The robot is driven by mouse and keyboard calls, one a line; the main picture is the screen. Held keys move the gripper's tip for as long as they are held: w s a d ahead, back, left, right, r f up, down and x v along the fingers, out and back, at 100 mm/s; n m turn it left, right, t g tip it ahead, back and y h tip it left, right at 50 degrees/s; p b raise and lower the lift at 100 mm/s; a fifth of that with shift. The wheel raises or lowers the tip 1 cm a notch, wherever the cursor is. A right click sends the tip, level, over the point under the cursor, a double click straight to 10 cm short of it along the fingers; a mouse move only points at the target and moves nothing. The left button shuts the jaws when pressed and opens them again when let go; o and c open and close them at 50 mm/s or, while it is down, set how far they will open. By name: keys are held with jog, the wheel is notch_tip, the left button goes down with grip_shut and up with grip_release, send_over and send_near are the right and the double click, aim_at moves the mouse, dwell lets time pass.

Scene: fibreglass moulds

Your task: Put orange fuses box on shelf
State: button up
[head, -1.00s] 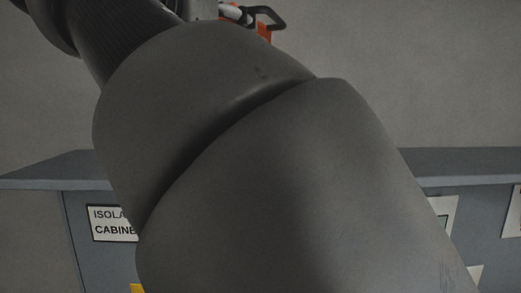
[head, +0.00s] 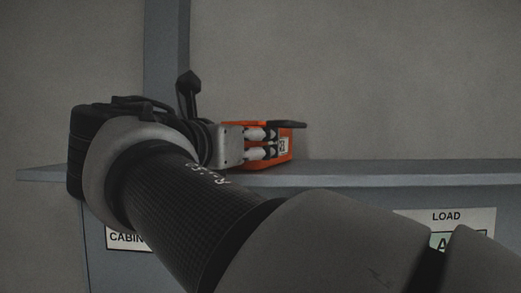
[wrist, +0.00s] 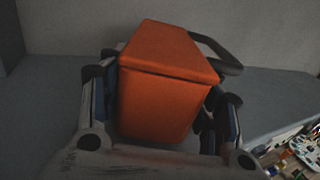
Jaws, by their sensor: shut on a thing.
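The orange fuses box (head: 288,140) is at the end of my arm in the head view, just at the level of the grey shelf top (head: 400,172). A dark handle sticks out from it and a small white label shows on its side. My gripper (head: 270,143) is shut on the box. In the wrist view the orange box (wrist: 165,75) sits between the two fingers of my gripper (wrist: 160,115), with the grey surface (wrist: 60,110) behind and below it. I cannot tell whether the box touches the shelf.
A grey upright post (head: 166,60) stands behind my wrist. The shelf top to the right of the box is bare. White signs, one reading LOAD (head: 446,218), are on the cabinet front below. Small cluttered items (wrist: 290,155) show at the lower right of the wrist view.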

jog(key=shift+f, duration=0.1)
jog(key=o, duration=1.3)
